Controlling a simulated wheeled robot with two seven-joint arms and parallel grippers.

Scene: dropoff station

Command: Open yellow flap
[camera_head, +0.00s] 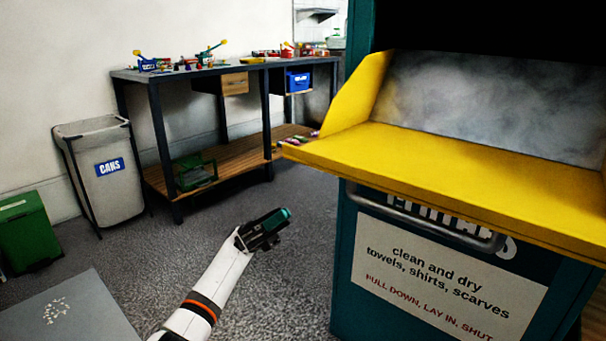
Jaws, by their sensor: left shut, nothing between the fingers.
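The yellow flap (450,168) on the teal dropoff bin (345,270) is folded down and open, standing out toward me like a shelf. Its yellow side wall (358,92) and the grey inner panel (490,105) show behind it. A grey bar handle (425,222) hangs below the flap's underside. My left gripper (274,222) is shut and empty, below and to the left of the flap, apart from it and from the handle. My right gripper is not in view.
A workbench (205,72) with tools stands at the back left. A white CANS bin (105,180) and a green bin (28,232) stand at the left. A grey panel (90,315) lies at lower left. Carpet is clear around my left gripper.

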